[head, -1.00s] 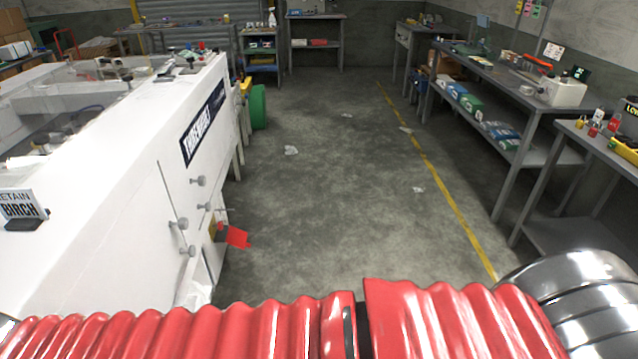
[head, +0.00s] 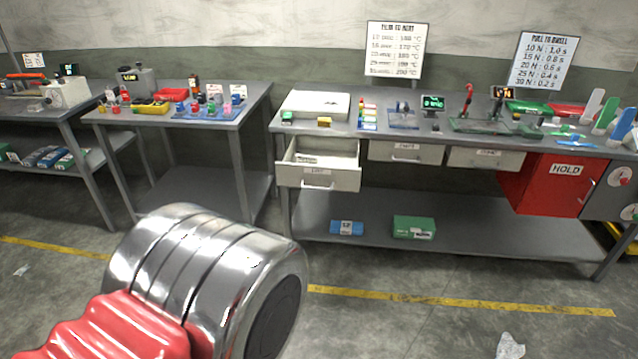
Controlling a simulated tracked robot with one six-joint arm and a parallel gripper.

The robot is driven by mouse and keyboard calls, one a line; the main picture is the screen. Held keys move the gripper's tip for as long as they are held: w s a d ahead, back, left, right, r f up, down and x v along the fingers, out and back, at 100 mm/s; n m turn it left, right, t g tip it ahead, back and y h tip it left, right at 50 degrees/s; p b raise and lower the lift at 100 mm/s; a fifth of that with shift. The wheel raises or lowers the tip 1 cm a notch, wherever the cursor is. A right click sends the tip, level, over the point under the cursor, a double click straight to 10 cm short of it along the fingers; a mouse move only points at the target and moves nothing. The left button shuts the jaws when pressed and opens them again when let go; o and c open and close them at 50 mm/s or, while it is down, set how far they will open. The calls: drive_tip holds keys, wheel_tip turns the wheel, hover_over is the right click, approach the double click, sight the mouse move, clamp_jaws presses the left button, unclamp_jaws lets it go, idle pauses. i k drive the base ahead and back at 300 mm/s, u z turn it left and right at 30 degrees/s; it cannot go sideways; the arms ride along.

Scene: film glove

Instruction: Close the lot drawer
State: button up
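The lot drawer (head: 318,178) is the pale drawer at the left end of the long grey workbench (head: 460,147). It is pulled out, and its inside shows with a small pale item in it. It has a label and a metal handle on its front. Two other drawers to its right, one (head: 405,152) and another (head: 485,158), look shut. My red and silver arm is in the lower left, in front of the bench. My gripper is not in view.
A red cabinet marked HOLD (head: 545,182) hangs under the bench's right end. A blue box (head: 346,228) and a green box (head: 414,227) lie on the lower shelf. A smaller table (head: 178,115) stands to the left. The floor before the bench is mostly clear, with a yellow line (head: 450,300).

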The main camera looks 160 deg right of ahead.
sight(336, 169)
drive_tip(key=z, duration=5.45)
